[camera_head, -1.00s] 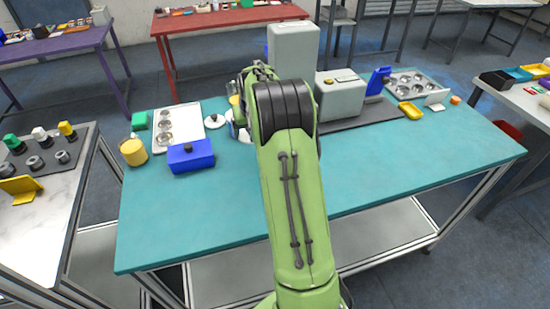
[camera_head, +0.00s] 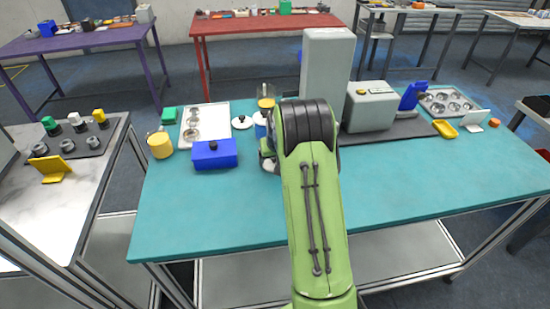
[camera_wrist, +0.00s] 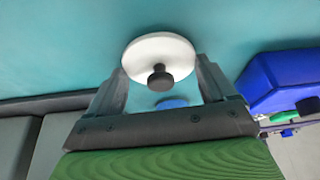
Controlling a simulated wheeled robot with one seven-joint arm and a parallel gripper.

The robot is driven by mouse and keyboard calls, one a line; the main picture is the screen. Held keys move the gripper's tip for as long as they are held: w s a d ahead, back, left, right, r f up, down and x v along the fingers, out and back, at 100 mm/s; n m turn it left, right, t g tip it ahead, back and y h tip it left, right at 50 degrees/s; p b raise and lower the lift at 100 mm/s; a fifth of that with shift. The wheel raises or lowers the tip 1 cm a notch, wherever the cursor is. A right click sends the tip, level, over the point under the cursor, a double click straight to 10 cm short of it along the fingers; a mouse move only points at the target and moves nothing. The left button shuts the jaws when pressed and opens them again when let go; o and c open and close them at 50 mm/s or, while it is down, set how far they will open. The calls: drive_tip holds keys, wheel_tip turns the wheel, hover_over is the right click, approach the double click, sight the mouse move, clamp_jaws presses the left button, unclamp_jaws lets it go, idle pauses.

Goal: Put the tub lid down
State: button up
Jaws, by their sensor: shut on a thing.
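The tub lid (camera_wrist: 150,52) is a round white disc with a black knob, in the wrist view at the fingertips of my gripper (camera_wrist: 161,76). The fingers stand at either side of the lid, shut on it, with the knob between them. The teal table lies below; I cannot tell whether the lid touches it. In the head view, my gripper (camera_head: 267,152) is mostly hidden behind my green arm, and this lid cannot be made out there.
A blue box with a black knob (camera_head: 215,155) stands left of my gripper; another white disc with a dark knob (camera_head: 241,123) lies behind it. A grey machine (camera_head: 370,108) on a dark mat (camera_head: 400,138) stands right. The table's near part (camera_head: 215,215) is clear.

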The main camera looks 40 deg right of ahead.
drive_tip(key=o, duration=0.8)
drive_tip(key=shift+f, duration=0.1)
drive_tip(key=shift+o, duration=0.2)
drive_tip(key=s+a+r+p, duration=0.1)
drive_tip(key=s+a+r, duration=0.2)
drive_tip(key=r, duration=0.3)
drive_tip(key=s+a+r+n, duration=0.1)
drive_tip(key=s+a+r, duration=0.25)
drive_tip(key=r, duration=0.25)
drive_tip(key=s+a+r+p, duration=0.1)
drive_tip(key=s+a+r, duration=0.15)
drive_tip(key=r, duration=0.35)
drive_tip(key=s+a+r+n+y, duration=0.1)
drive_tip(key=s+a, duration=0.6)
drive_tip(key=s, duration=0.4)
drive_tip(key=s+a+r+n+t, duration=0.1)
drive_tip(key=s+a+n, duration=0.1)
drive_tip(key=s+a, duration=0.6)
drive_tip(key=s, duration=0.3)
drive_tip(key=shift+s+r+n+y, duration=0.3)
drive_tip(key=shift+s+r+y, duration=0.05)
drive_tip(key=shift+y, duration=0.05)
